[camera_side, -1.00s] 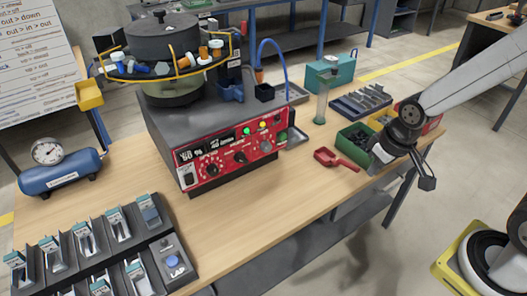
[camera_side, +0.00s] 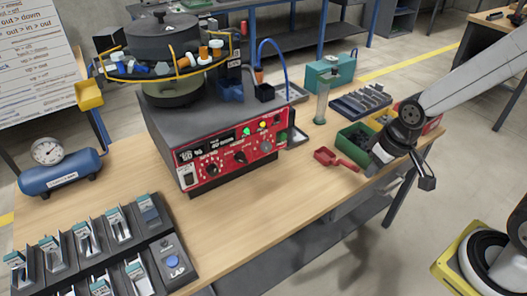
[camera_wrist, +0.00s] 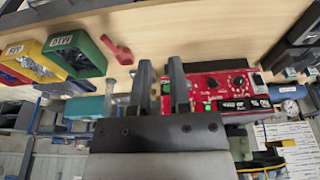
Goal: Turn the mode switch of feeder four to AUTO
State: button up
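The feeder's red control panel (camera_side: 228,156) faces the front of the bench, below the bowl (camera_side: 165,52). It carries a large dial (camera_side: 212,169), a black knob (camera_side: 240,157), a grey round control (camera_side: 265,146), and lit green and yellow lamps. The labels are too small to read, so I cannot tell which control is the mode switch. My gripper (camera_side: 427,182) is at the bench's right front edge, well right of the panel. In the wrist view my gripper (camera_wrist: 161,75) shows two dark fingers apart with nothing between them. The red panel (camera_wrist: 218,85) appears upside down there, beyond the right finger.
A green bin (camera_side: 355,140) and a red scoop (camera_side: 338,160) lie between my gripper and the feeder. A clear tube (camera_side: 322,104) stands behind them. A blue air tank (camera_side: 62,172) and a rack of small parts (camera_side: 170,282) are at the left.

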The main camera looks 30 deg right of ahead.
jog(key=o, duration=0.3)
jog(key=shift+w, duration=0.2)
jog(key=w+a+f+n+t, duration=0.2)
jog(key=w+a+f+t, duration=0.15)
jog(key=w, duration=0.55)
jog(key=w+a+f+n+t, duration=0.25)
jog(key=w+a+t, duration=0.2)
jog(key=w, duration=0.55)
jog(key=n+t, duration=0.5)
jog(key=t, duration=0.2)
send_near(244, 162)
jog(key=w, duration=0.1)
jog(key=shift+w+f+m, duration=0.1)
jog(key=shift+f+m, duration=0.1)
jog(key=shift+m, duration=0.05)
jog(key=shift+w, duration=0.15)
jog(key=shift+w, duration=3.8)
